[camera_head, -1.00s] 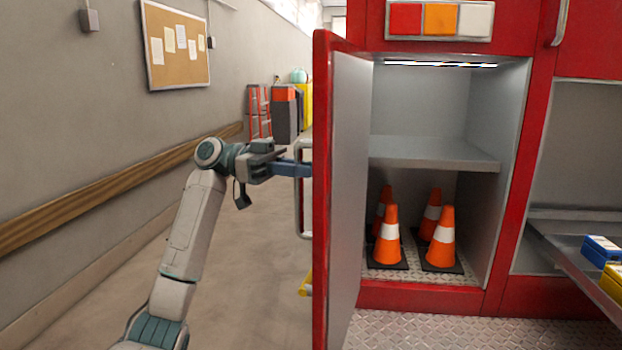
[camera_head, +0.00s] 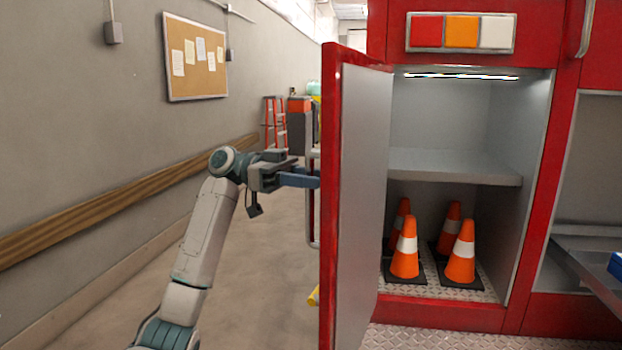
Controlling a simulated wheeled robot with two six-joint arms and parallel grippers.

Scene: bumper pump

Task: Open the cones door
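The cones door (camera_head: 358,200) is a red-framed panel with a grey inner face. It stands swung well open at the left side of its compartment, jutting toward me. Its handle (camera_head: 312,232) is on the outer face, seen edge-on and partly hidden. My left gripper (camera_head: 305,179) is at the handle, its blue fingers overlapping the bar; whether they are closed on it is not clear. Several orange cones (camera_head: 405,252) with white bands stand inside the compartment below a grey shelf (camera_head: 450,168). My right gripper is out of view.
A wall with a wooden rail (camera_head: 120,200) and a cork board (camera_head: 196,58) runs along the left. A red ladder (camera_head: 275,125) stands farther back. A pulled-out tray (camera_head: 590,275) juts out at the right.

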